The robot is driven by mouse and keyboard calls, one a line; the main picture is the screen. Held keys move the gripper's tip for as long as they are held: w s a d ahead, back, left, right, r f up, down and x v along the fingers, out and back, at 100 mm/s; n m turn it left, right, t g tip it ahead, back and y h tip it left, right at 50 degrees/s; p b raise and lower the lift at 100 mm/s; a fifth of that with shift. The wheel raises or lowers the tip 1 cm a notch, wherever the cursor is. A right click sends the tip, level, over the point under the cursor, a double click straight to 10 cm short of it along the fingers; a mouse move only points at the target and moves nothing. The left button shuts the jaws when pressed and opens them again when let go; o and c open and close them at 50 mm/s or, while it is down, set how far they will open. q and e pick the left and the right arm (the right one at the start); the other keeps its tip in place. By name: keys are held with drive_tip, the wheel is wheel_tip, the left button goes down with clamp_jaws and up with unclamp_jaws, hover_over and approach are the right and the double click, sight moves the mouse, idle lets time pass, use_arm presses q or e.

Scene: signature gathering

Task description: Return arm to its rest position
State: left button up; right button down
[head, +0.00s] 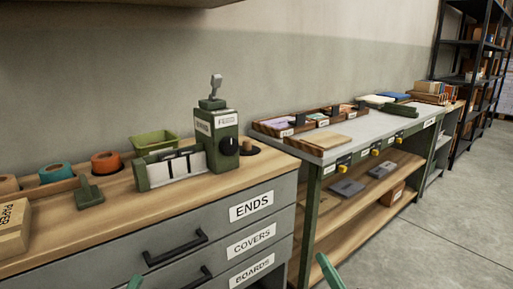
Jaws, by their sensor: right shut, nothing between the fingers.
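Only a teal piece of my right arm and gripper (329,271) shows, at the bottom edge in front of the lower shelf of the second bench. The gripper is shut, with nothing seen in it. A smaller teal tip on my left side (135,283) just enters at the bottom edge, in front of the drawers; its fingers cannot be made out. Both stand apart from the furniture, low in the view. The rest of both arms is out of frame.
A wooden-topped drawer cabinet (120,225) fills the left, with a green press (217,140), tape rolls (105,162), a green bin (153,143) and a paper box (12,232). A grey-topped bench (330,152) stands to the right. Dark shelving (462,90) is behind. The right floor (430,235) is clear.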

drive_tip(key=s+a+r+n+t+y+p, duration=0.1)
drive_tip(key=s+r+n+t+y, duration=0.15)
drive_tip(key=s+r+n, duration=0.65)
drive_tip(key=s+a+r+n+t+y+p, duration=0.1)
drive_tip(key=s+r+n+y, duration=0.4)
drive_tip(key=s, duration=0.6)
use_arm(q)
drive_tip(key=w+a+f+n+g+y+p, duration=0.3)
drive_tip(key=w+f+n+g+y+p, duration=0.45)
drive_tip(key=p, duration=0.65)
use_arm(e)
drive_tip(key=w+d+f+m+g+h, duration=0.3)
drive_tip(key=w+f+m+g+h, duration=0.25)
drive_tip(key=f+h, duration=0.35)
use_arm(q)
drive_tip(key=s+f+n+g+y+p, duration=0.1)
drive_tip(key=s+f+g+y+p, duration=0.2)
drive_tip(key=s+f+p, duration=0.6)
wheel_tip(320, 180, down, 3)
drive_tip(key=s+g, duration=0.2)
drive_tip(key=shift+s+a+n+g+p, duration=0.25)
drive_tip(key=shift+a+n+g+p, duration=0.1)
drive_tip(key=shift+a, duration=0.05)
use_arm(e)
drive_tip(key=s+f+m+g+h, duration=0.2)
drive_tip(key=s+f+g, duration=0.6)
drive_tip(key=s+f, duration=0.1)
drive_tip(key=shift+s+d+f, duration=0.35)
drive_tip(key=shift+f, duration=0.05)
